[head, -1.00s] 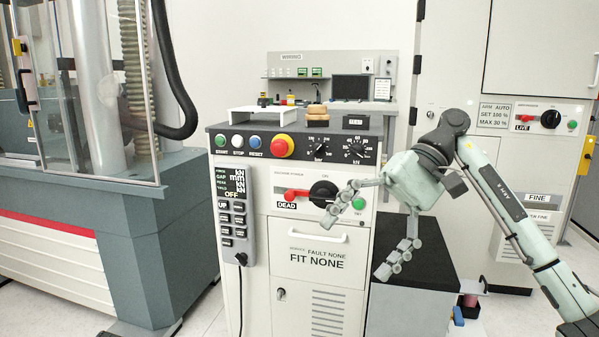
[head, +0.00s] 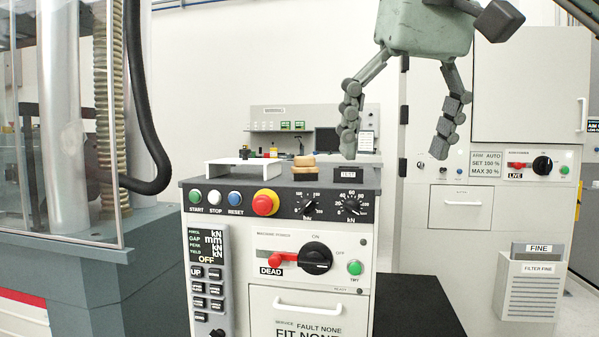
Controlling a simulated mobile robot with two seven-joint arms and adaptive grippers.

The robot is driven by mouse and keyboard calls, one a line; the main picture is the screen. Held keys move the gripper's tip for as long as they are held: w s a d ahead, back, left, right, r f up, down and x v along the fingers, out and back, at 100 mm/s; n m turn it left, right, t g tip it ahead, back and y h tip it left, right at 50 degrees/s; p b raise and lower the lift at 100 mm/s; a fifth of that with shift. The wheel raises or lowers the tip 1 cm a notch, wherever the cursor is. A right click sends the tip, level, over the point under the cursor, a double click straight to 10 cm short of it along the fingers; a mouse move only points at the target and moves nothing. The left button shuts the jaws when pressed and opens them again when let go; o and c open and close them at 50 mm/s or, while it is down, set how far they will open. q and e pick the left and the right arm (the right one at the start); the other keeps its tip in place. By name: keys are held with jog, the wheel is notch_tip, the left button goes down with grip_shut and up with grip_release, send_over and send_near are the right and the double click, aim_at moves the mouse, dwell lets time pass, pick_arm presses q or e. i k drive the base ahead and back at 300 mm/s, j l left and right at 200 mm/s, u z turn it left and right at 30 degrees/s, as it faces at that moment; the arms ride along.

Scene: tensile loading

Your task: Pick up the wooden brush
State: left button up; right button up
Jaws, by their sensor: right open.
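A small tan wooden block-like thing (head: 304,161), which looks like the wooden brush, sits on the dark top of the control console (head: 262,176). It is too small to make out bristles. My right gripper (head: 396,150) hangs fingers-down from the top of the view, open and empty. It is to the right of the brush, and its left finger shows above the console's right end. My left gripper is not in view.
A white stand (head: 243,168) is left of the brush, and a small dark display box (head: 345,172) is right of it. The console front has a red emergency button (head: 265,203) and knobs. A glass-doored machine (head: 70,140) stands at left. A low black surface (head: 415,305) is clear.

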aim_at(304, 170)
jog(key=i+j, duration=0.15)
jog(key=i, duration=0.65)
jog(key=i+j, duration=0.15)
jog(key=i, duration=0.7)
